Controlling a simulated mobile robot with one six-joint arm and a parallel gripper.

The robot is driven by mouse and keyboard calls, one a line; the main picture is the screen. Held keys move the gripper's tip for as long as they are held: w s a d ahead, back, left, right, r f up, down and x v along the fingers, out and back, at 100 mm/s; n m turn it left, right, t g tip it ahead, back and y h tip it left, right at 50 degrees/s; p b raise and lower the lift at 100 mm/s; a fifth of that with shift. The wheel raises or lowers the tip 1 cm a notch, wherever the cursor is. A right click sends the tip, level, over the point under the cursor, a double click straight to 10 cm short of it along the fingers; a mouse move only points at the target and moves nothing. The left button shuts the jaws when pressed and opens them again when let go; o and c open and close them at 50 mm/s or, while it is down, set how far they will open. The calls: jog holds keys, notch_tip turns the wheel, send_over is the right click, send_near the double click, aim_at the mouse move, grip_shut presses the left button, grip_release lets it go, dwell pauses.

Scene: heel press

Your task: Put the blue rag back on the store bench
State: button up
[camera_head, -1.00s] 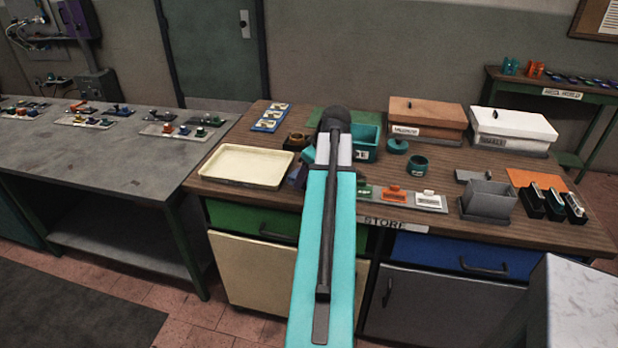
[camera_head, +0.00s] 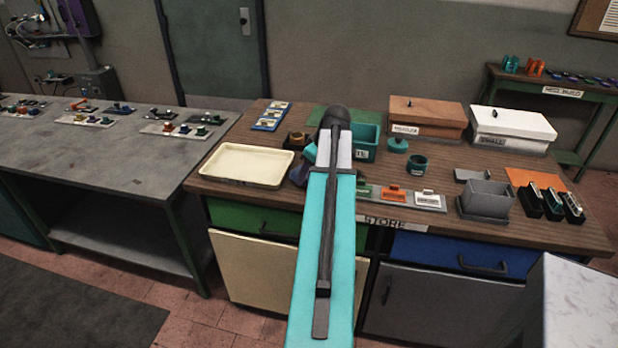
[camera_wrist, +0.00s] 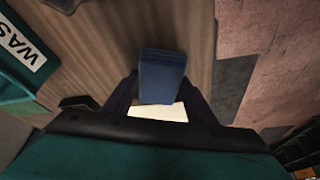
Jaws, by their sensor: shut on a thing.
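The blue rag (camera_wrist: 162,75) is a dark blue folded block in the wrist view. My gripper (camera_wrist: 160,90) is shut on it, with a dark finger on either side. The rag is over or close to the wooden top of the store bench (camera_head: 520,228); I cannot tell whether it touches. The bench top also shows in the wrist view (camera_wrist: 185,30). In the head view my arm hides the rag, and only a dark bit of my gripper (camera_head: 298,173) shows left of the arm, near the cream tray.
The cream tray (camera_head: 243,166) is left of my gripper. A teal bin (camera_head: 366,140) and a labelled tool strip (camera_head: 400,195) are to its right. Brown (camera_head: 428,113) and white (camera_head: 512,125) boxes stand at the back right. A grey table (camera_head: 100,160) is at left.

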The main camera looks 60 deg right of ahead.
jog(key=shift+f+p, duration=0.3)
jog(key=shift+f, duration=0.9)
jog(key=shift+f, duration=0.15)
jog(key=o, duration=1)
jog(key=shift+c, duration=0.2)
jog(key=shift+s+r, duration=0.1)
jog(key=shift+r, duration=0.2)
jog(key=b+v, duration=0.2)
jog(key=v, duration=0.9)
jog(key=shift+r, duration=0.35)
jog(key=shift+s, duration=0.1)
